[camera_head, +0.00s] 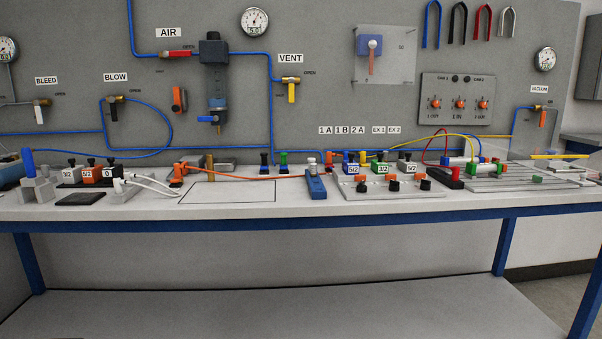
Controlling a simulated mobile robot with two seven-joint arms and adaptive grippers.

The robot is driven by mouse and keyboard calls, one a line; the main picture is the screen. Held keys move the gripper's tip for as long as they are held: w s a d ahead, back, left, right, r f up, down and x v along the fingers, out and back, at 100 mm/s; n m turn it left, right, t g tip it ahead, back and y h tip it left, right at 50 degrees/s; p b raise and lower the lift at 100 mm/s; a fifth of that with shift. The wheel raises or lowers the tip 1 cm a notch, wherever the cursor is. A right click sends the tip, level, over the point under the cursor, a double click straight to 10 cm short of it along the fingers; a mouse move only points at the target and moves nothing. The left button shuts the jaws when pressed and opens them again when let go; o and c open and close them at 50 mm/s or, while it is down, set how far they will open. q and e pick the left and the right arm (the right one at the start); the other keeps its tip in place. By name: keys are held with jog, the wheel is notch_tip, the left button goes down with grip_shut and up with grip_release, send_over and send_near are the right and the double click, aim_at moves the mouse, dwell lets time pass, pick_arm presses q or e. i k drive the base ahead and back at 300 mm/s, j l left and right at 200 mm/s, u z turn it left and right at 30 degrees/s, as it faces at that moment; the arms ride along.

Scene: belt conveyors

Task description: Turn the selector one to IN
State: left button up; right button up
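A grey panel (457,88) on the back wall, right of centre, carries three orange-red knobs in a row. The left knob (435,102) has a label below it that seems to read "1 OUT". The middle knob (459,103) has one that seems to read "1 IN". The right knob (483,104) has a similar label, too small to read surely. Which way each knob points cannot be told at this size. No part marked as a selector is readable. Neither of my grippers is in view.
A long bench (245,208) with a blue frame crosses the view. Valve blocks, a blue clamp (316,184), tubing and fittings stand along its top. A yellow tube (440,135) runs below the knob panel.

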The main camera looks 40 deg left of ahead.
aim_at(361, 187)
jog(key=u, duration=1.6)
